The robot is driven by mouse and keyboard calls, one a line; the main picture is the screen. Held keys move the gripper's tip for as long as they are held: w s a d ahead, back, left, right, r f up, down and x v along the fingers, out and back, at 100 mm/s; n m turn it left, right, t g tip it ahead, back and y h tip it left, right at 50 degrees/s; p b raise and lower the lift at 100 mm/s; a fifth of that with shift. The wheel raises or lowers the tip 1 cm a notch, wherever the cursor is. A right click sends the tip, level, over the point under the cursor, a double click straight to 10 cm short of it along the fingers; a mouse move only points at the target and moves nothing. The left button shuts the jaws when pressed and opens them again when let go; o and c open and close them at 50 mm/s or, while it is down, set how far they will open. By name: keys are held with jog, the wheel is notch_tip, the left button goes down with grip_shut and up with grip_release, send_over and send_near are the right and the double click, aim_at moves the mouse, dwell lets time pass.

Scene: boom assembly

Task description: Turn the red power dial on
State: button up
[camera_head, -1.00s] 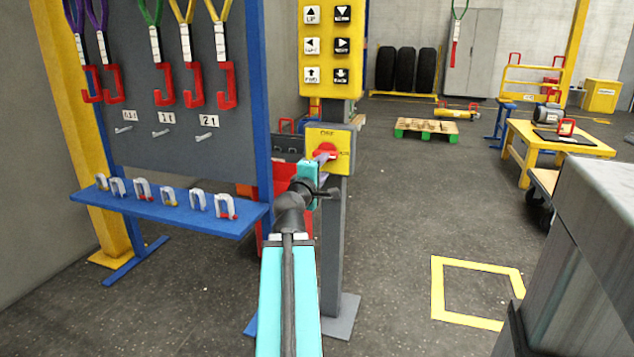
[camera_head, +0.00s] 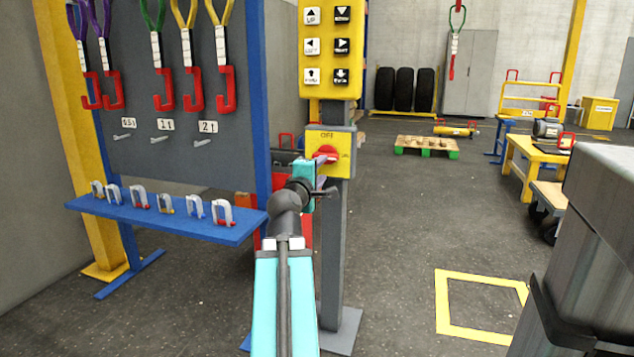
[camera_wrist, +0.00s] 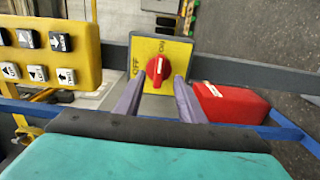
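The red power dial (camera_head: 326,153) sits on a yellow plate (camera_head: 343,139) on the grey post. In the wrist view the dial (camera_wrist: 158,72) is nearly face-on, its white mark running up and down the picture. One label lies to its left and another above it; the upper looks like ON, the left like OFF. My gripper (camera_head: 325,174) is in front of the dial, slightly low. In the wrist view its two fingers (camera_wrist: 159,82) are spread, one on each side of the dial, with gaps. Whether they reach to its depth is unclear.
A yellow button panel (camera_head: 331,50) is on the post above the dial. A blue shelf with shackles (camera_head: 166,215) and a sling board (camera_head: 170,80) stand to the left. A red box (camera_wrist: 228,102) is right of the dial in the wrist view.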

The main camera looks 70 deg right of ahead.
jog(key=a+b, duration=0.2)
jog(key=shift+s+a+b, duration=0.1)
jog(key=shift+a+b, duration=0.25)
dwell(0.6)
